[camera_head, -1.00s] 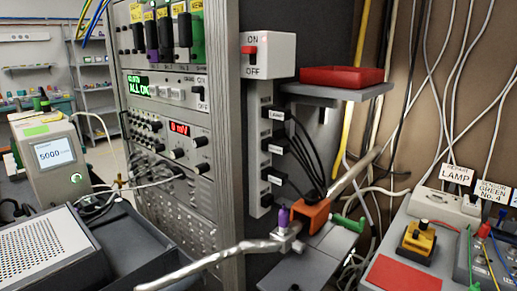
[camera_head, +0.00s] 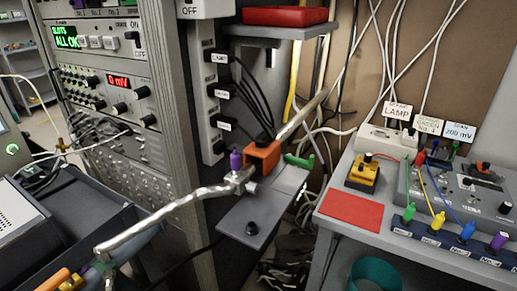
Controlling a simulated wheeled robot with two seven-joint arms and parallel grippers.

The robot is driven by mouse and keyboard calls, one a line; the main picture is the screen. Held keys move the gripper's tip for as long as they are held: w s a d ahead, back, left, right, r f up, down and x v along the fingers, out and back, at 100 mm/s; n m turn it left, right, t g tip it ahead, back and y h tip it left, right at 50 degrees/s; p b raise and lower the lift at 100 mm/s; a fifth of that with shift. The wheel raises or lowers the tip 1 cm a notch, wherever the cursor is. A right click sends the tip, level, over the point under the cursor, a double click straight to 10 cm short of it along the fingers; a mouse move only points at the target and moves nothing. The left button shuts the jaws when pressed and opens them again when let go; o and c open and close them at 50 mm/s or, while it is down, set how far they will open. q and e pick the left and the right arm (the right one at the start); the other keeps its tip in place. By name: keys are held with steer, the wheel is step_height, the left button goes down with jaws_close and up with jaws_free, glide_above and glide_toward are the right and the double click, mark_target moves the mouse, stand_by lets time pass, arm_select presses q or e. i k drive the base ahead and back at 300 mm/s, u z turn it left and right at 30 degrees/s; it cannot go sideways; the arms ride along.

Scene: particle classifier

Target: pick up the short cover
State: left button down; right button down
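I cannot tell for certain which thing is the short cover; nothing in view is labelled so. A bent silver tube (camera_head: 165,214) runs from the lower left to a fitting with a purple knob (camera_head: 236,160). An orange block (camera_head: 262,158) sits just beyond it, with a straight rod rising behind. A grey shelf plate (camera_head: 262,217) with a black knob (camera_head: 252,228) lies below. An orange piece (camera_head: 52,280) shows at the bottom left, cut off by the edge. Neither of my grippers shows.
An instrument rack (camera_head: 105,95) stands at left. A red tray (camera_head: 285,15) is on a wall shelf. The right bench holds a flat red plate (camera_head: 350,210), a yellow device (camera_head: 363,174) and a terminal box (camera_head: 470,200). A teal bin (camera_head: 375,275) is below. Cables hang behind.

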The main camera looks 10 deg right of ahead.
mark_target(270, 153)
steer(key=u, duration=1.4)
steer(key=k, duration=0.7)
steer(key=z, duration=1.05)
steer(key=i, duration=0.5)
steer(key=u, duration=0.05)
